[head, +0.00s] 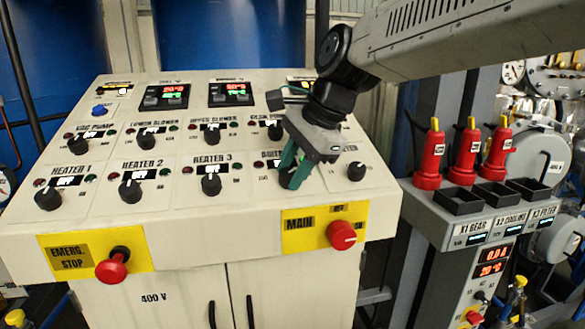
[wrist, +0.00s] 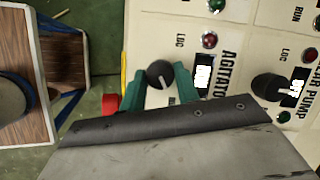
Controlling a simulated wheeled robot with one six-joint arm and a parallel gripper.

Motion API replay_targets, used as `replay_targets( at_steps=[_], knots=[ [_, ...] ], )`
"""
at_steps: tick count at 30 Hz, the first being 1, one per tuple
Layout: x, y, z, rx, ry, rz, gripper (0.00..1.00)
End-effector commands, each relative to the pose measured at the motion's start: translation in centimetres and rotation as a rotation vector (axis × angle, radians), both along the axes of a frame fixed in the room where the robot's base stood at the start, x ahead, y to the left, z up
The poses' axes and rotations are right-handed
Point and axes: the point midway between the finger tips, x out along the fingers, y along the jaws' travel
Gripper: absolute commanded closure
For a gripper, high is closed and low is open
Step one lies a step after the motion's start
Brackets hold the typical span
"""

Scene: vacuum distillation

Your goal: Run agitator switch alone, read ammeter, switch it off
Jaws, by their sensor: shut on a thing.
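The agitator switch is a round black knob (wrist: 159,74) with a white pointer line, beside the "AGITATOR" label (wrist: 228,72) in the wrist view. My gripper (wrist: 160,82) has its green fingers closed on either side of this knob. In the head view my gripper (head: 294,172) reaches down to the front row of the sloped panel and largely hides the knob and its label. The small white display (wrist: 203,76) by the knob is partly covered and its word is unclear. I cannot tell which panel display is the ammeter; two digital displays (head: 164,96) (head: 231,93) are lit.
Heater knobs (head: 211,184) stand left of my gripper and another black knob (head: 356,171) to its right. A red main switch (head: 341,235) and a red emergency stop (head: 112,268) project from the front edge. A grey console (head: 480,228) with red plugs stands to the right.

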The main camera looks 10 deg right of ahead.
Motion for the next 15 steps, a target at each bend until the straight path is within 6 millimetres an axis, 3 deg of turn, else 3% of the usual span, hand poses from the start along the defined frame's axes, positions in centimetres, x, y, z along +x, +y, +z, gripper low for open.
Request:
replay_targets(
  at_steps=[11,12,14,15],
  knots=[
    [0.04,0.02,0.09,0.003,-0.002,-0.004,0.91],
    [0.04,0.02,0.09,0.003,-0.002,-0.004,0.60],
    [0.04,0.02,0.08,0.003,-0.002,-0.004,0.47],
    [0.03,0.02,0.07,0.002,-0.001,-0.004,0.47]
  ],
)
